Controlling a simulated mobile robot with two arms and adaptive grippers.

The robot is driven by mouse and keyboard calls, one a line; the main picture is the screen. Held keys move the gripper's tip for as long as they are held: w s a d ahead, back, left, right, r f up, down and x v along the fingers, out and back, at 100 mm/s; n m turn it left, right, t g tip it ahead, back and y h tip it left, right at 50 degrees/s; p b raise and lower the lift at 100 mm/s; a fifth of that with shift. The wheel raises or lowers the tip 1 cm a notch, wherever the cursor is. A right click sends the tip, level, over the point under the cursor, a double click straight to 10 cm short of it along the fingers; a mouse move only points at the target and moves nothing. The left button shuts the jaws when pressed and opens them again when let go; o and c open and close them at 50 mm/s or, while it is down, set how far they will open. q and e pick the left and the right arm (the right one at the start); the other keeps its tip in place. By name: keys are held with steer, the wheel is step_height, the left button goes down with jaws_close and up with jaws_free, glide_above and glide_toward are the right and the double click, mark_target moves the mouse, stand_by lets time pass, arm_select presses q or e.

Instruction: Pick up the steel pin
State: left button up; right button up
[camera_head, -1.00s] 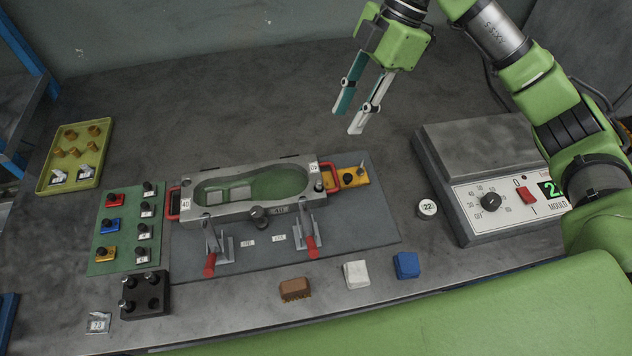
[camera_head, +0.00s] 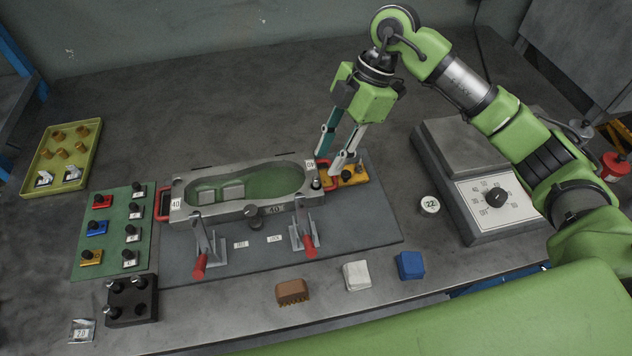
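My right gripper (camera_head: 332,164) is open, its teal finger and pale finger apart and pointing down over the right end of the grey mould (camera_head: 245,192). The yellow block (camera_head: 353,176) sits beside that end, close to the pale fingertip. A small thin upright steel pin (camera_head: 359,169) seems to stand on the yellow block, right of the fingers; contact with it cannot be told. Several metal-topped pins also stand in the black block (camera_head: 146,305) at the lower left. My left gripper is not in view.
Red-handled clamps (camera_head: 309,246) stand before the mould. A green board (camera_head: 112,263) and a yellow tray (camera_head: 92,141) lie left. The heater box (camera_head: 455,180) and a round "22" weight (camera_head: 430,204) stand right. Brown, white and blue blocks (camera_head: 410,265) line the front.

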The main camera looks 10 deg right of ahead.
mark_target(317, 177)
steer(key=shift+s+a+f, duration=0.1)
steer(key=shift+a+f, duration=0.2)
steer(key=shift+f, duration=0.3)
steer(key=shift+a+f+p, duration=0.15)
steer(key=shift+f+p, duration=0.15)
steer(key=shift+p, duration=0.05)
steer(key=p+x, duration=0.1)
steer(key=x, duration=0.2)
steer(key=shift+w+a+f, duration=0.2)
steer(key=shift+f, duration=0.05)
steer(key=shift+a+f, duration=0.1)
steer(key=shift+f, duration=0.3)
jaws_close()
